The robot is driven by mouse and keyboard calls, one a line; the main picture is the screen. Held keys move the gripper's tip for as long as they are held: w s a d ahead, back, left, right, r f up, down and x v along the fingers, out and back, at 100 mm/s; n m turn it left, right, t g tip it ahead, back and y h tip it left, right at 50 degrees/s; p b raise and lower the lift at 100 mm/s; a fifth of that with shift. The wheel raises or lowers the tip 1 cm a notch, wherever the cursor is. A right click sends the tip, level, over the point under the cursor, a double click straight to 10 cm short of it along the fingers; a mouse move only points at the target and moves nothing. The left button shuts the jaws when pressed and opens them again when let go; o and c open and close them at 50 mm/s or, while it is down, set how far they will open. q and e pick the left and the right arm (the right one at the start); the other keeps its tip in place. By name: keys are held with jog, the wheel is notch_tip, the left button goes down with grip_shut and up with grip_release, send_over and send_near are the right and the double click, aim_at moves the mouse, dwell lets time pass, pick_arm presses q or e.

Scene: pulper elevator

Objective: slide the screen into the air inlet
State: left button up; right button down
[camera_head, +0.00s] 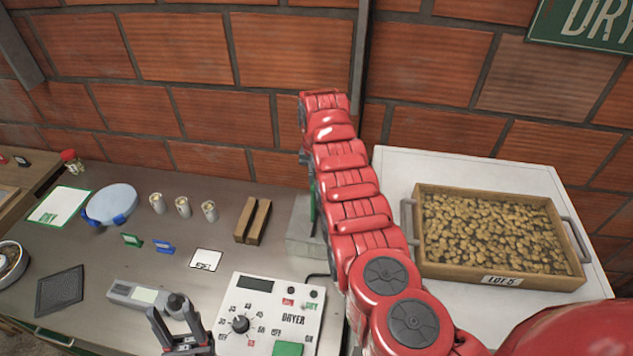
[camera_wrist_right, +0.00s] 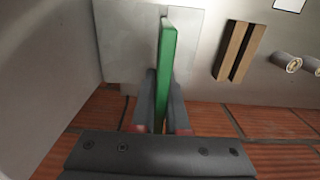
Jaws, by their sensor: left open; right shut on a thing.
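A flat dark mesh panel (camera_head: 60,290), likely the screen, lies on the metal table at the left in the head view. My left gripper (camera_head: 176,318) is open at the bottom of the head view, to the right of the panel and apart from it. My right gripper (camera_wrist_right: 160,95) is shut on an upright green bar (camera_wrist_right: 168,70), with a finger on each side. The bar rises by a grey block (camera_head: 302,238); in the head view, my right arm hides most of it and the right gripper. I cannot make out an air inlet.
A dryer control panel (camera_head: 262,312) and a grey meter (camera_head: 138,296) are near the left gripper. A bean tray (camera_head: 425,262) is at right; a brick wall is behind.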

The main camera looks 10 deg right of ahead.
aim_at(316, 209)
jog(key=shift+f+b, duration=0.1)
jog(key=shift+b, duration=0.4)
jog(key=shift+f+b, duration=1.4)
jog(key=shift+f, duration=1.4)
jog(key=shift+b, duration=0.85)
notch_tip(316, 209, down, 7)
jog(key=b, duration=0.3)
jog(key=shift+r, duration=0.15)
dwell(1.4)
jog(key=shift+r, duration=0.2)
jog(key=shift+r, duration=2.95)
